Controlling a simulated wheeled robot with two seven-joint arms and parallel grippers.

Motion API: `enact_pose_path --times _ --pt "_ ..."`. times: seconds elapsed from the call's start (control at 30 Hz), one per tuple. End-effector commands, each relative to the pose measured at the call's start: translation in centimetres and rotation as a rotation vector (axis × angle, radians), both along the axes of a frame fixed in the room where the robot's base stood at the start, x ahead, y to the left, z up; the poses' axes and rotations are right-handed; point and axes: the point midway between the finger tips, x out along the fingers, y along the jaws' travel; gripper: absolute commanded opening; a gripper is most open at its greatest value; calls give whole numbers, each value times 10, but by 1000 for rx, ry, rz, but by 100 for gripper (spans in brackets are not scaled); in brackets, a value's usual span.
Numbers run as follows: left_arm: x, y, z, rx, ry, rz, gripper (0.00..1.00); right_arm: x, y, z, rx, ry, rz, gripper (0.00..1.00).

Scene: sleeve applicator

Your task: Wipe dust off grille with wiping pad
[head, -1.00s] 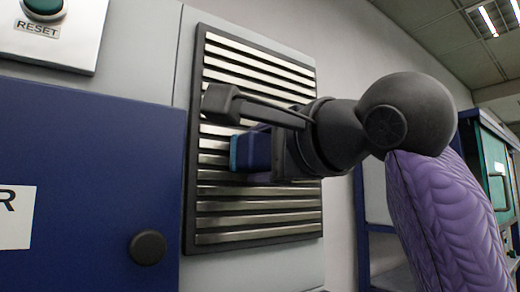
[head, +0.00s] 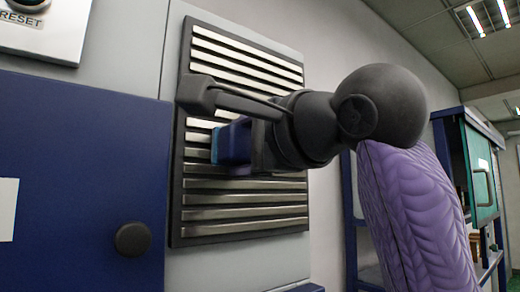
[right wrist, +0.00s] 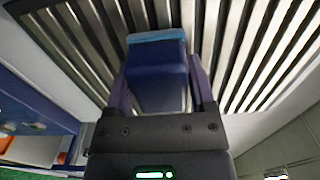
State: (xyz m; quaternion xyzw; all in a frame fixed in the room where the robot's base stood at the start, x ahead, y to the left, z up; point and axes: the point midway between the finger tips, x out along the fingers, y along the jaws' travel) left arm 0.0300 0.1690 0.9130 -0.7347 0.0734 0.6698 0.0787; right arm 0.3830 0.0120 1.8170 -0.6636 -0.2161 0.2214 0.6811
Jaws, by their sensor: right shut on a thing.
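The grille (head: 245,214) is a dark-framed panel with bright metal slats on a grey upright face. It also fills the upper part of the right wrist view (right wrist: 240,40). The wiping pad (head: 236,144) is a dark blue block with a light blue front edge. My right gripper (head: 245,150) is shut on the pad and holds it at the middle of the grille, light blue side toward the slats. In the right wrist view the pad (right wrist: 158,75) sits between both fingers. Whether it touches the slats I cannot tell. No dust is clearly visible. My left gripper is not in view.
A blue door (head: 70,190) with a round black knob (head: 132,239) is left of the grille. A panel with a RESET button (head: 28,4) is at upper left. A shelf unit with a teal door (head: 480,170) stands at right.

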Motion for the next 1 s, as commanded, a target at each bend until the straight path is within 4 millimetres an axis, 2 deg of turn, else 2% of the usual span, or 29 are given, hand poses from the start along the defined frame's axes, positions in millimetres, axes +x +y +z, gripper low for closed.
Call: enact_pose_path --times 0.17,0.4,0.6,1.0 --pt "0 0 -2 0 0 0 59 -2 -1 -1 0 0 0 23" --pt "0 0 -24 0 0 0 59 -28 -21 -3 2 -2 0 23" --pt "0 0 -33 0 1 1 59 -46 -34 -2 1 -1 0 23" --pt "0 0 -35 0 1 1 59 -52 -39 0 1 -1 0 23"
